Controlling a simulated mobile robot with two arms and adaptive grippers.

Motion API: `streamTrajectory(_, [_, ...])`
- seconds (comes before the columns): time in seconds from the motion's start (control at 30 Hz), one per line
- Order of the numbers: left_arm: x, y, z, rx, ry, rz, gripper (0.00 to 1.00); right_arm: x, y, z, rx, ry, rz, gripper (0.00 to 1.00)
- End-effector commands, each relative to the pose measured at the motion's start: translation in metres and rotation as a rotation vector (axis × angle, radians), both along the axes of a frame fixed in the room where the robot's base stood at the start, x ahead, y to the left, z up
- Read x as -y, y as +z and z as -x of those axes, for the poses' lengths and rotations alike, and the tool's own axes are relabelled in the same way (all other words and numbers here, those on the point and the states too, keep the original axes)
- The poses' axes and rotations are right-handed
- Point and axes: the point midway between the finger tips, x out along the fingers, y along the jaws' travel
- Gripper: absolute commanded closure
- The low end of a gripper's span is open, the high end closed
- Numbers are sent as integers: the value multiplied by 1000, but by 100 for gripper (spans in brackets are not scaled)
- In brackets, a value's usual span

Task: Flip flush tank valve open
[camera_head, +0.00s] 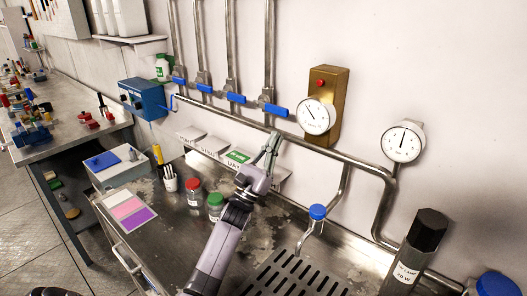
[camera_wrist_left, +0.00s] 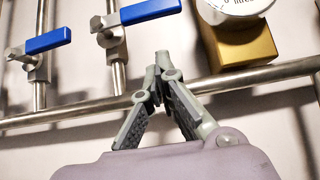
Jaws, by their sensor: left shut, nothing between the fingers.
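Several pipes with blue-handled valves run down the wall in the head view. Their handles are the leftmost (camera_head: 178,80), second (camera_head: 204,88), third (camera_head: 236,97) and rightmost (camera_head: 274,109); all lie across their pipes. I cannot tell which is the flush tank valve, as the labels below are unclear or partly covered. My left gripper (camera_head: 272,142) is shut and empty, just below the rightmost handle and apart from it. In the left wrist view, the shut fingers (camera_wrist_left: 156,70) are below and right of a blue handle (camera_wrist_left: 150,11); another handle (camera_wrist_left: 47,41) is further left. My right gripper is out of view.
A horizontal pipe (camera_wrist_left: 70,115) passes behind the fingers. A brass box (camera_head: 341,85) with a gauge (camera_head: 315,116) is right of the valves, and a second gauge (camera_head: 402,141) further right.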

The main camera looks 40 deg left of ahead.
Motion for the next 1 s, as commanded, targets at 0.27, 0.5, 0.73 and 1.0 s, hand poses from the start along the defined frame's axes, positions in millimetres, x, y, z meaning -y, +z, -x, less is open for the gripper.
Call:
streamTrajectory(0.27, [0, 36, 1, -1, 0, 0, 100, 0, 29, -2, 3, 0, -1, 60])
streamTrajectory(0.5, [0, 38, 1, 0, 0, 0, 100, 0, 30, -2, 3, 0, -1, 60])
streamTrajectory(0.73, [0, 38, 1, 0, 0, 0, 100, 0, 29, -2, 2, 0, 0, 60])
streamTrajectory(1.0, [-5, 39, -8, -2, 0, 47, 100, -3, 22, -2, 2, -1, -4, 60])
